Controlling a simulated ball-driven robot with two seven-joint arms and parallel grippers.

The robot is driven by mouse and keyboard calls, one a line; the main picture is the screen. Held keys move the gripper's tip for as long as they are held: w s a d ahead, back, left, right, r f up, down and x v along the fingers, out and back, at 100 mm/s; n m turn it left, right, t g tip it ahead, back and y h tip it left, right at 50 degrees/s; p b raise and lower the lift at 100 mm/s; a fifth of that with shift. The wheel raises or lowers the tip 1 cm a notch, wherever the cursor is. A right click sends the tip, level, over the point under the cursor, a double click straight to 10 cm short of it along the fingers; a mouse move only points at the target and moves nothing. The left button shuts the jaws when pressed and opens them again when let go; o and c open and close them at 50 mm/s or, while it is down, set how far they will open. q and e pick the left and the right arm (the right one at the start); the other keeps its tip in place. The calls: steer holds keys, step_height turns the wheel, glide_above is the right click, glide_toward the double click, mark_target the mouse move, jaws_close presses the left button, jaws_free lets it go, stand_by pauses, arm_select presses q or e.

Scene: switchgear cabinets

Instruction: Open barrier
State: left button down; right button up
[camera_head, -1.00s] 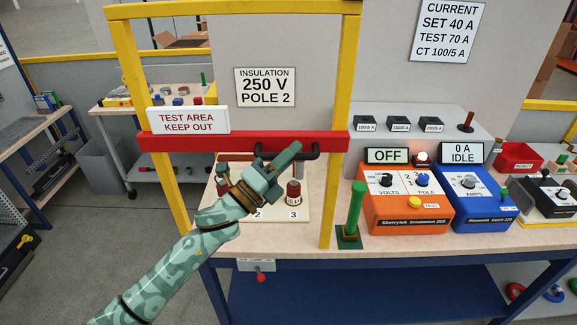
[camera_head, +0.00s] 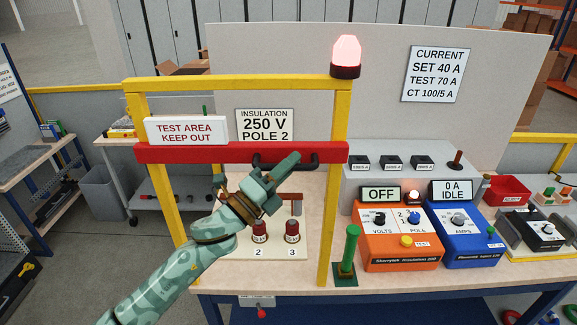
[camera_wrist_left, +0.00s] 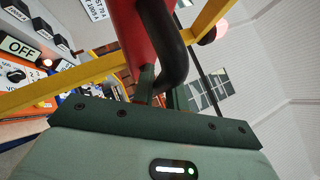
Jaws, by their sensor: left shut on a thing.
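The barrier is a red bar (camera_head: 200,152) across a yellow frame (camera_head: 238,83), with a white "TEST AREA KEEP OUT" sign (camera_head: 186,130) on it. It sits level in the upper part of the frame. A black handle (camera_head: 313,160) is on its front. My left gripper (camera_head: 284,170) is at the handle and shut on it, partly covering it. In the left wrist view, the black handle (camera_wrist_left: 172,50) and the red bar (camera_wrist_left: 128,30) rise from between my left gripper's fingers (camera_wrist_left: 145,88). My right gripper is not in view.
A lit red beacon (camera_head: 345,56) stands on the frame's right post. Behind the frame is a panel with red terminals (camera_head: 292,231). A green post (camera_head: 349,252), an orange tester (camera_head: 400,246) and a blue tester (camera_head: 462,243) stand to the right on the bench.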

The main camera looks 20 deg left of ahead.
arm_select(q)
steer(key=c, duration=1.7)
jaws_free()
steer(key=b+v, duration=0.6)
steer(key=v, duration=1)
steer(key=shift+s+a, duration=0.15)
steer(key=shift+a, duration=0.05)
